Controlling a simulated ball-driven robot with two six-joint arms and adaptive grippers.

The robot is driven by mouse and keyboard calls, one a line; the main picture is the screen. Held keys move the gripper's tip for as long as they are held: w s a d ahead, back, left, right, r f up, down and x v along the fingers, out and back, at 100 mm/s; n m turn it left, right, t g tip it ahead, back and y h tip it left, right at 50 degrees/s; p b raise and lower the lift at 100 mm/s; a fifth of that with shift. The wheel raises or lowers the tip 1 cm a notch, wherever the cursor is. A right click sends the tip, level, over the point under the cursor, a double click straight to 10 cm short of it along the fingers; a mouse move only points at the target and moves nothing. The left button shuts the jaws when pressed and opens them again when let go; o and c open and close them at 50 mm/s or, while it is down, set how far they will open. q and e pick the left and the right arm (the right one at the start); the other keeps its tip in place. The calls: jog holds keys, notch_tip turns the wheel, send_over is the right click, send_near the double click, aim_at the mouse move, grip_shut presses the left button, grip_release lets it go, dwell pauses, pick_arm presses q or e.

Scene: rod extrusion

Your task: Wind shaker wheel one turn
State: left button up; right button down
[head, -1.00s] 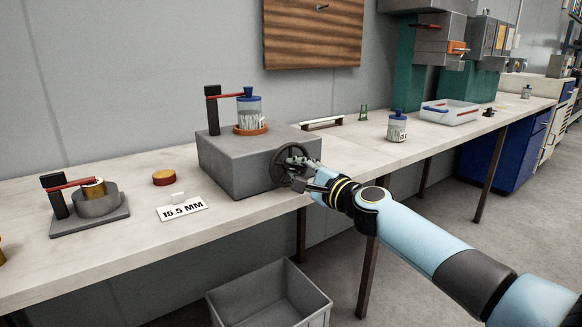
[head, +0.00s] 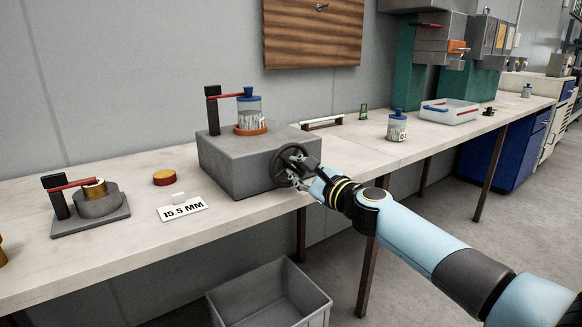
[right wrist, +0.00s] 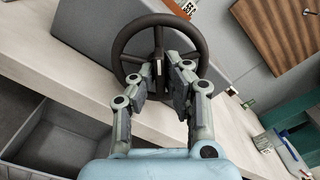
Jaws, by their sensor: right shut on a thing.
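The shaker (head: 235,165) is a grey box on the bench. A jar with a blue lid (head: 249,110) stands on its orange seat, under a red clamp arm (head: 230,95). The dark spoked wheel (head: 277,172) is on the box's right side. My right gripper (head: 300,163) is at the wheel. In the right wrist view the wheel (right wrist: 119,45) is ahead, and the fingers (right wrist: 168,78) are shut on a part of it near its lower middle. The exact grip point is partly hidden by the fingers. My left gripper is not in view.
A "15.5 MM" card (head: 183,209), a red-and-yellow disc (head: 164,177) and a clamp stand (head: 95,208) are left of the shaker. Another blue-lidded jar (head: 397,128) and a clear tray (head: 450,112) are to the right. A grey bin (head: 270,296) stands below the bench edge.

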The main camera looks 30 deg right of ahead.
jog(key=shift+m, duration=0.3)
jog(key=shift+m, duration=1)
jog(key=shift+m+p, duration=0.4)
jog(key=shift+m, duration=1.3)
jog(key=c, duration=1.8)
grip_release()
jog(key=shift+m, duration=0.3)
jog(key=shift+c, duration=0.2)
jog(key=o, duration=0.6)
jog(key=shift+c, duration=0.2)
jog(key=shift+s, duration=0.1)
